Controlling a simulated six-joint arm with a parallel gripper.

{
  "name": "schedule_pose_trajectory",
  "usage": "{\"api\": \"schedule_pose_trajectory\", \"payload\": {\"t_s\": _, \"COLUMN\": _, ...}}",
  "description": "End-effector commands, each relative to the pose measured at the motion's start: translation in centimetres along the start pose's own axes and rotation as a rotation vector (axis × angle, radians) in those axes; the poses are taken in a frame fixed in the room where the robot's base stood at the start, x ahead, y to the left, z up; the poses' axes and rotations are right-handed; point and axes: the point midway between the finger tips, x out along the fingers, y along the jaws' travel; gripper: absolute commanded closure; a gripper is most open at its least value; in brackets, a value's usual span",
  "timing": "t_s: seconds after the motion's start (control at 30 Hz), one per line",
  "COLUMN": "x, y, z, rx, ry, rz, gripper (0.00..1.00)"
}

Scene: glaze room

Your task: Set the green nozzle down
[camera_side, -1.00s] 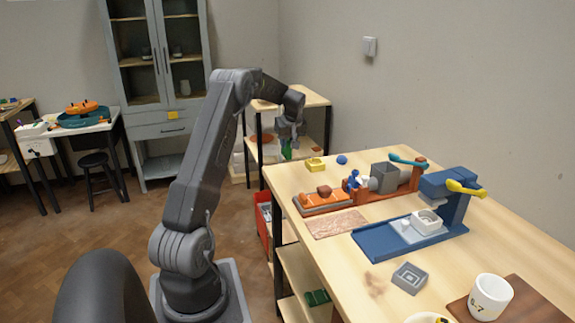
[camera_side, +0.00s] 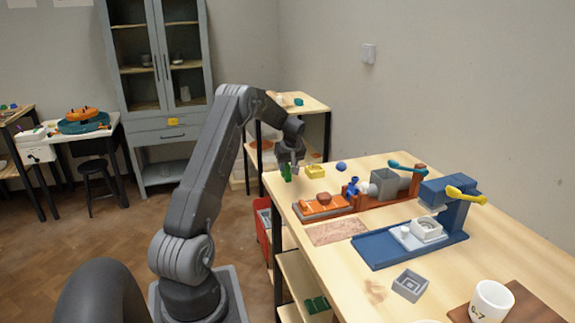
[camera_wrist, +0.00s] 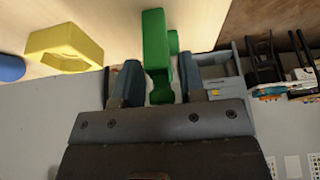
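The green nozzle (camera_side: 287,173) is upright at the far left corner of the wooden workbench (camera_side: 382,290). My gripper (camera_side: 289,164) is above it and shut on its upper part. In the wrist view the green nozzle (camera_wrist: 155,45) sits between the two dark blue-grey fingers of my gripper (camera_wrist: 158,85). Its lower end is over or at the bench edge; I cannot tell whether it touches the top.
A yellow block with a recess (camera_side: 316,171) and a blue ball (camera_side: 341,166) are close to the right. A wooden shelf (camera_side: 310,104) stands behind.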

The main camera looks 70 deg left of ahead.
Motion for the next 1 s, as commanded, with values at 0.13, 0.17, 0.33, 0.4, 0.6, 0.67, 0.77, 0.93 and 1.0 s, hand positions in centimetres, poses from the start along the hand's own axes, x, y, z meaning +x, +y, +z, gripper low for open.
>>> {"api": "schedule_pose_trajectory", "payload": {"t_s": 0.13, "x": 0.0, "y": 0.0, "z": 0.0, "rx": 0.0, "ry": 0.0, "rz": 0.0, "gripper": 0.51}}
{"api": "schedule_pose_trajectory", "payload": {"t_s": 0.17, "x": 0.0, "y": 0.0, "z": 0.0, "rx": 0.0, "ry": 0.0, "rz": 0.0, "gripper": 0.51}}
{"api": "schedule_pose_trajectory", "payload": {"t_s": 0.33, "x": -0.1, "y": 0.0, "z": 0.0, "rx": 0.0, "ry": 0.0, "rz": 0.0, "gripper": 0.51}}
{"api": "schedule_pose_trajectory", "payload": {"t_s": 0.4, "x": -0.3, "y": 0.0, "z": -0.1, "rx": 0.0, "ry": 0.001, "rz": 0.0, "gripper": 0.51}}
{"api": "schedule_pose_trajectory", "payload": {"t_s": 0.6, "x": -3.1, "y": 0.0, "z": -0.2, "rx": 0.001, "ry": 0.003, "rz": 0.002, "gripper": 0.51}}
{"api": "schedule_pose_trajectory", "payload": {"t_s": 0.67, "x": -4.4, "y": 0.1, "z": -0.2, "rx": 0.001, "ry": 0.004, "rz": 0.003, "gripper": 0.51}}
{"api": "schedule_pose_trajectory", "payload": {"t_s": 0.77, "x": -6.6, "y": 0.1, "z": -0.2, "rx": 0.001, "ry": 0.003, "rz": 0.003, "gripper": 0.51}}
{"api": "schedule_pose_trajectory", "payload": {"t_s": 0.93, "x": -9.8, "y": 0.0, "z": -0.2, "rx": 0.0, "ry": 0.002, "rz": 0.002, "gripper": 0.51}}
{"api": "schedule_pose_trajectory", "payload": {"t_s": 1.0, "x": -10.8, "y": 0.0, "z": -0.2, "rx": 0.0, "ry": 0.002, "rz": 0.001, "gripper": 0.51}}
